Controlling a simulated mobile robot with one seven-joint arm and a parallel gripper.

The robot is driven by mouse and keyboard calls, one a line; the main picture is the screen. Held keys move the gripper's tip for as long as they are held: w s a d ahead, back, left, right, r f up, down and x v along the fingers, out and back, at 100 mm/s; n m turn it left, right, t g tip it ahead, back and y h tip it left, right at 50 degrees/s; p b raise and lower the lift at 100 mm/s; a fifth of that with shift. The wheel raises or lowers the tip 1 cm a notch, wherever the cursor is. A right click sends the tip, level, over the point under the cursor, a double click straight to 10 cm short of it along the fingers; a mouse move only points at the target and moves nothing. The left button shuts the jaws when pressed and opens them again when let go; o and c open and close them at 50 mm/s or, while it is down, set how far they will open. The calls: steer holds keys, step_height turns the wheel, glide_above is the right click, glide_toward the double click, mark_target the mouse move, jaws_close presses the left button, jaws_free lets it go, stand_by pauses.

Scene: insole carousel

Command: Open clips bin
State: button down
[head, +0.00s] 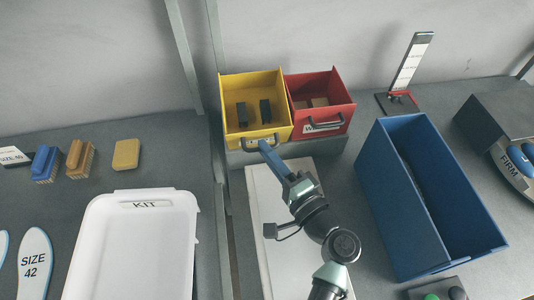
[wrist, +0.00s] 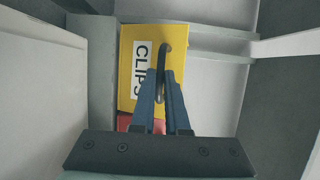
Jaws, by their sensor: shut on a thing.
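The yellow clips bin (head: 231,125) stands at the back centre in the head view, open at the top with two dark blocks inside. Its front, labelled CLIPS, shows in the wrist view (wrist: 128,90). A dark bar handle (wrist: 165,47) is fixed on that front. My gripper (head: 264,147) reaches the bin's front from below in the head view. In the wrist view its blue fingers (wrist: 162,90) are shut on the handle. The fingers hide part of the handle.
A red bin (head: 330,124) stands right beside the yellow one. A large blue box (head: 400,200) is to the right, and a white KIT tray (head: 187,240) is to the left. A black stand (head: 398,103) is at the back right. Brushes (head: 80,158) lie at the left.

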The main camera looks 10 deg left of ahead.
steer(key=shift+s+d+f+b, duration=0.15)
steer(key=shift+s+f+b, duration=0.15)
steer(key=shift+f+b, duration=0.2)
steer(key=shift+s+d+f+b, duration=0.1)
steer(key=shift+s+f+b, duration=0.25)
steer(key=shift+f, duration=0.25)
steer(key=c, duration=0.9)
jaws_free()
steer(key=shift+w+f, duration=0.1)
steer(key=shift+w, duration=0.05)
steer(key=shift+r, duration=0.2)
steer(key=b+v, duration=0.1)
steer(key=v, duration=1.2)
steer(key=shift+f+b, duration=0.1)
steer(key=shift+b, duration=0.2)
